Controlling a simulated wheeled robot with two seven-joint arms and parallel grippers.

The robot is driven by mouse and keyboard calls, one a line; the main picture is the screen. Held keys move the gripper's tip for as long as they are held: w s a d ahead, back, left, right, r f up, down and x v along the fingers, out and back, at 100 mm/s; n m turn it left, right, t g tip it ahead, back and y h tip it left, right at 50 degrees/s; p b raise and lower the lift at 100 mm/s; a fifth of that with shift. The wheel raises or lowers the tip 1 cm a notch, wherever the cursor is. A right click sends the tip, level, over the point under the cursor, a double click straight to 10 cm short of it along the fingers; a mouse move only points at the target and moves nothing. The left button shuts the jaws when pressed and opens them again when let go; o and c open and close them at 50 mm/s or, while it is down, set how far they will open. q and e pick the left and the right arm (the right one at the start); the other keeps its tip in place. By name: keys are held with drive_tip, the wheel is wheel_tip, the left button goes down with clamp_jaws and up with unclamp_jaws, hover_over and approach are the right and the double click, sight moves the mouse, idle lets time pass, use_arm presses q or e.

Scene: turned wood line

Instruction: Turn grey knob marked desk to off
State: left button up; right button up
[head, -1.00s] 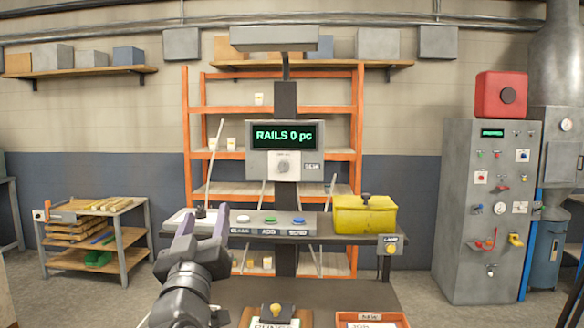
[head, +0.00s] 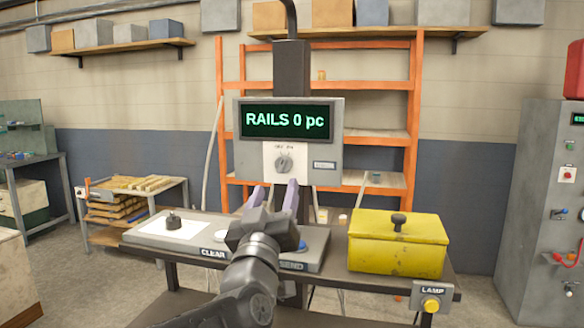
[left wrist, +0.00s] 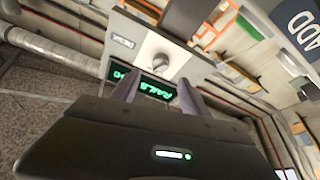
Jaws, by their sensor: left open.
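The grey knob (head: 284,163) sits on a white plate on the front of the grey display box (head: 332,150), under a green readout saying RAILS 0 pc. Small lettering stands above the knob; I cannot surely read which mark it points at. In the left wrist view the knob (left wrist: 156,54) shows beyond the fingers. My left gripper (head: 274,192) is open and empty, its fingertips pointing up just below the knob, apart from it. The fingers also show in the wrist view (left wrist: 157,88).
Below is a bench with a control panel (head: 185,244) with CLEAR and SEND labels, partly hidden by my left arm. A yellow lidded box (head: 396,247) stands right of it, with a LAMP button (head: 431,303) at the bench edge. An orange shelf rack (head: 415,110) stands behind.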

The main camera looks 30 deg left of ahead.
sight(281, 168)
use_arm(q)
drive_tip(key=p+x, duration=0.2)
drive_tip(key=x, duration=0.4)
drive_tip(key=shift+r, duration=0.15)
drive_tip(key=shift+w+a+r+p, duration=0.15)
drive_tip(key=shift+w+a+p, duration=0.25)
drive_tip(key=shift+w, duration=0.2)
drive_tip(key=shift+c, duration=0.4)
clamp_jaws()
